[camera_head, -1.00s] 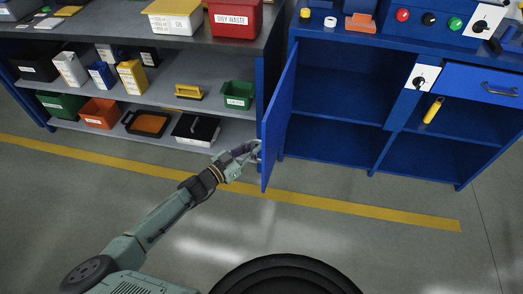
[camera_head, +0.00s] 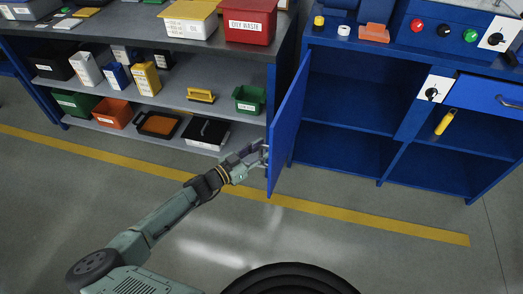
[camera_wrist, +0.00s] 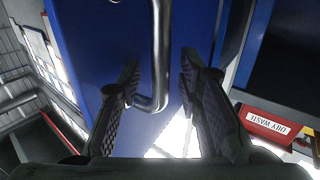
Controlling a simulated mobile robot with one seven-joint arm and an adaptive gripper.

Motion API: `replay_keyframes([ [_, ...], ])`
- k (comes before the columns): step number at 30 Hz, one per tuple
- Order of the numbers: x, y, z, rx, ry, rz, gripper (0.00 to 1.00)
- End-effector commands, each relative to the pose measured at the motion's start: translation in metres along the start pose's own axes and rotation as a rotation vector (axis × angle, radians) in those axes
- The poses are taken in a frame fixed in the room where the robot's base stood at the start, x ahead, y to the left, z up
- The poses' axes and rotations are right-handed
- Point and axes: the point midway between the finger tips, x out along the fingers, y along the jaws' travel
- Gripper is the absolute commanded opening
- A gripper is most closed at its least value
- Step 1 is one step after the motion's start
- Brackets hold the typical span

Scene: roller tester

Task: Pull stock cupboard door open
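The blue stock cupboard door (camera_head: 288,122) stands swung wide open on the left side of the blue cupboard, showing its shelves (camera_head: 350,105). In the wrist view the door's blue face (camera_wrist: 95,40) fills the upper middle, with a metal bar handle (camera_wrist: 158,60) on it. My gripper (camera_head: 262,157) is at the door's outer face, low down. In the wrist view the fingers (camera_wrist: 158,88) stand apart on either side of the handle's lower end, with visible gaps to the bar. The handle is mostly hidden by the gripper in the head view.
A red oily waste bin (camera_head: 249,23) sits on top. The floor in front, with a yellow line (camera_head: 330,211), is clear.

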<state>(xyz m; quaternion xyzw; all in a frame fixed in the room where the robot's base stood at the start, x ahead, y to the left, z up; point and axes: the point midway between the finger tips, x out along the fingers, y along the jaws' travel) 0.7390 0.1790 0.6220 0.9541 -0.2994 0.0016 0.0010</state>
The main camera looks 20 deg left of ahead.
Motion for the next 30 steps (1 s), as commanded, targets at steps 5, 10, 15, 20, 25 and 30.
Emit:
replay_keyframes([
  [5, -0.001, 0.000, 0.001, 0.001, -0.002, -0.001, 0.32],
  [10, -0.013, -0.002, 0.002, 0.002, -0.004, -0.005, 0.32],
  [15, -0.047, -0.002, 0.001, 0.002, -0.003, -0.007, 0.32],
  [20, -0.081, -0.002, 0.001, 0.001, -0.001, -0.006, 0.32],
  [25, -0.107, -0.001, 0.000, 0.000, 0.000, -0.003, 0.32],
  [30, -0.119, 0.000, 0.000, 0.000, 0.000, -0.001, 0.32],
])
